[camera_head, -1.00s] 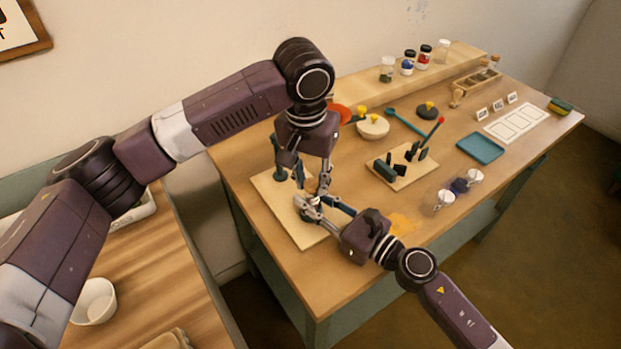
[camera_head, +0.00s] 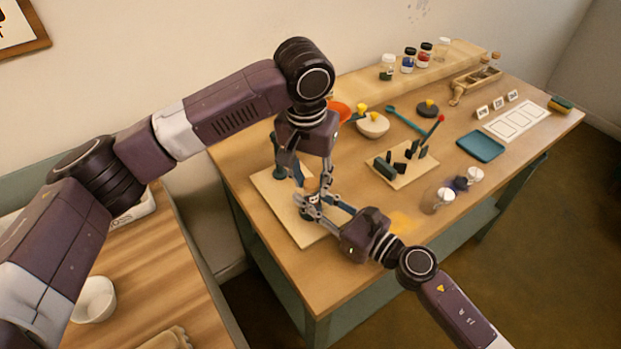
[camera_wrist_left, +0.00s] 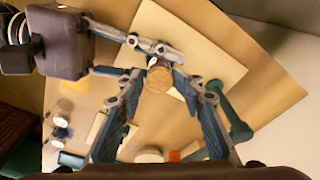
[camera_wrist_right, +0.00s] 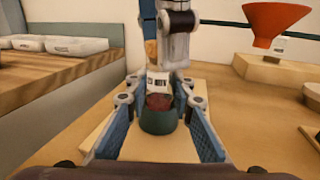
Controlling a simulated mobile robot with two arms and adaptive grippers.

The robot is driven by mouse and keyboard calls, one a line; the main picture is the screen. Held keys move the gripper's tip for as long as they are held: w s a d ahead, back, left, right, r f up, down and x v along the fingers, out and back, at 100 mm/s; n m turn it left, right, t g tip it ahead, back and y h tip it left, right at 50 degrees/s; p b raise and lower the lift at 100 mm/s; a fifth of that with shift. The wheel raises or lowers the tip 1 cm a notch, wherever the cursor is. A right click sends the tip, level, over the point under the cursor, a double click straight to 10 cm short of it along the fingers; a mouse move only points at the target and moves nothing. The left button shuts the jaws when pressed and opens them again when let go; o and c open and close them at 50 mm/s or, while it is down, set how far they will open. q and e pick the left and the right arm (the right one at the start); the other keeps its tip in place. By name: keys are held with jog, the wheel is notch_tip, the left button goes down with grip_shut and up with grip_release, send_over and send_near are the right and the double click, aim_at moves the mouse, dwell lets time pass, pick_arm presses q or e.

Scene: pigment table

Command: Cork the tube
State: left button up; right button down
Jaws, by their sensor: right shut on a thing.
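The tube (camera_wrist_right: 158,88) stands upright with a pale label and dark red contents, its lower end in a dark green holder (camera_wrist_right: 160,122). The brown cork (camera_wrist_right: 152,53) is on top of the tube; how deep it sits I cannot tell. In the left wrist view the cork's round top (camera_wrist_left: 158,78) shows. My right gripper (camera_wrist_right: 160,105) is shut on the tube from the side, low down. My left gripper (camera_wrist_left: 165,80) points down around the cork, its fingers spread with gaps on both sides. It also shows in the head view (camera_head: 312,188).
A tool board (camera_head: 400,178), a teal tray (camera_head: 480,147) and an orange funnel (camera_wrist_right: 272,22) stand beyond. Tabletop between these is partly clear.

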pick_arm(q)
jog(key=shift+s+r, duration=0.15)
jog(key=shift+r, duration=0.8)
jog(key=shift+s+r, duration=0.1)
jog(key=shift+r, duration=0.85)
jog(key=shift+a, duration=0.1)
jog(key=c, duration=0.4)
jog(key=shift+f, duration=0.2)
jog(key=shift+c, duration=0.2)
jog(key=shift+w+f, duration=0.15)
jog(key=shift+f, duration=0.6)
jog(key=shift+s+r, duration=0.15)
jog(key=shift+r, duration=0.85)
jog(key=shift+s+r, duration=0.1)
jog(key=shift+r, duration=0.9)
jog(key=o, duration=0.5)
jog(key=shift+o, duration=0.2)
